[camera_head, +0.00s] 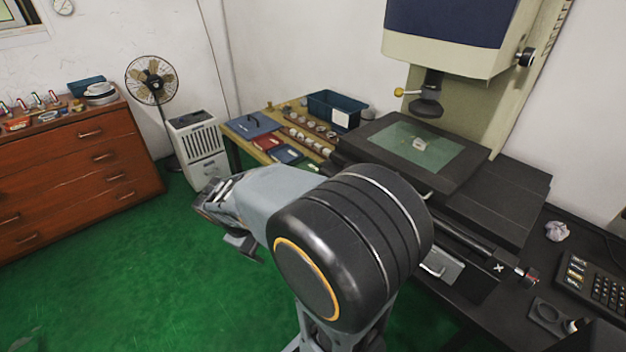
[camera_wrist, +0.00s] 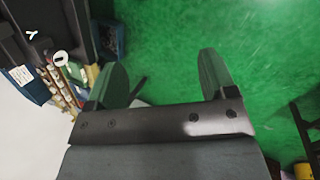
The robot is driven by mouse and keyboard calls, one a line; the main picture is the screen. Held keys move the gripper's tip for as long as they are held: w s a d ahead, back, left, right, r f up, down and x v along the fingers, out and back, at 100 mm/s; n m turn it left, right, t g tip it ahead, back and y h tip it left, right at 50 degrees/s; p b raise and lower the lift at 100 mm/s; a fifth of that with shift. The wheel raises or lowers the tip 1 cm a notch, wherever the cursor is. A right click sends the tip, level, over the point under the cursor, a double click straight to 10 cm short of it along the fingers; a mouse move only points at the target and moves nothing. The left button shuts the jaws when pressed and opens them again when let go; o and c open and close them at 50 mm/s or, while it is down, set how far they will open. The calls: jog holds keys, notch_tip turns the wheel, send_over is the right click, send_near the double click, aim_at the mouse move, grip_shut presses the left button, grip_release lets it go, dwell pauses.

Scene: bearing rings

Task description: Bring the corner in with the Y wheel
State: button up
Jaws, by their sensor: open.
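The measuring machine's black stage (camera_head: 368,140) holds a glass plate (camera_head: 445,157) with a small pale part (camera_head: 419,144) on it. A white Y mark (camera_wrist: 32,35) shows on dark metal at the upper left of the wrist view. I cannot make out the Y wheel for certain; my arm covers part of the stage's front left in the head view. A wheel (camera_head: 527,277) beside a white X mark is at the front right. My gripper (camera_head: 226,212) is left of the stage, over the floor. Its fingers (camera_wrist: 163,80) are apart with nothing between them.
A wooden table (camera_head: 236,133) left of the machine carries rings, books and a blue bin (camera_head: 338,109). A white cabinet (camera_head: 197,146), a fan (camera_head: 152,80) and a brown drawer chest (camera_head: 75,170) stand further left. A keypad (camera_head: 597,285) lies at the right. Green floor is free at the left.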

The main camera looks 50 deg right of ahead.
jog(key=w+d+f+n+h+p, duration=0.2)
jog(key=w+d+f+n+h, duration=0.2)
jog(key=w+d+n+h, duration=0.4)
jog(key=w+d+f+n+h+p, duration=0.3)
jog(key=w+d+f+n+h, duration=0.25)
jog(key=d, duration=0.35)
jog(key=shift+m, duration=0.25)
jog(key=d, duration=0.4)
jog(key=d+p, duration=0.1)
jog(key=d, duration=0.8)
jog(key=shift+s+d+r+p, duration=0.1)
jog(key=shift+s+r+p, duration=0.1)
jog(key=shift+r+p, duration=0.15)
jog(key=shift+f, duration=0.1)
jog(key=c, duration=0.9)
jog(key=shift+n+b, duration=0.4)
jog(key=shift+b, duration=0.25)
jog(key=shift+c, duration=0.2)
jog(key=o, duration=0.9)
